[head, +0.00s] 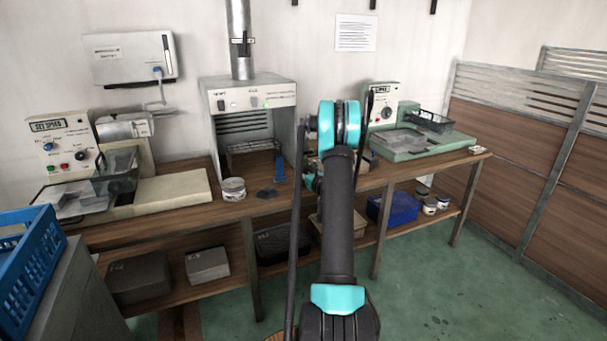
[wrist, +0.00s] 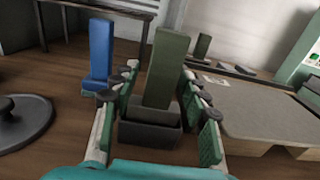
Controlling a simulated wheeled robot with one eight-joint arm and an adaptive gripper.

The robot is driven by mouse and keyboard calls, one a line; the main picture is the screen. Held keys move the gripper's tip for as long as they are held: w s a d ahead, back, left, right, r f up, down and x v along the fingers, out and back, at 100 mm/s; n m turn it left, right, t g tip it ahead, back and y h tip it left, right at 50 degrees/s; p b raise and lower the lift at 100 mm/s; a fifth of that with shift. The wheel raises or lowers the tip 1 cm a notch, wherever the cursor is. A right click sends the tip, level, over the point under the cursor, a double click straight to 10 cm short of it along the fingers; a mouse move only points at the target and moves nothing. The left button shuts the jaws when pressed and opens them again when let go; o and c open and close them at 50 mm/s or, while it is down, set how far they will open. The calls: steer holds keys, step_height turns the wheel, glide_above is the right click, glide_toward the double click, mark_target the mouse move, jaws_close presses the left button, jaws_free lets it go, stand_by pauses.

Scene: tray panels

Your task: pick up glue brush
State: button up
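In the wrist view, a dark green upright bar (wrist: 170,65) rises from a small dark grey open-topped box (wrist: 150,137) on the wooden bench; it looks like the glue brush, though its bristles are hidden. My gripper (wrist: 160,75) is open, with one finger on each side of the bar and box. A gap shows at the right finger; I cannot tell whether the left finger touches the box. In the head view my arm hides the gripper's fingers and the bar.
A blue upright piece (wrist: 101,50) stands close to the left finger; it also shows in the head view (head: 280,169). A dark round lidded item (wrist: 20,120) lies further left. A grey flat panel (wrist: 262,105) is at the right. A metal hood (head: 252,95) stands on the bench.

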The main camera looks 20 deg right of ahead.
jaws_close()
steer(key=shift+r, duration=0.1)
step_height(320, 180, up, 20)
stand_by(0.7)
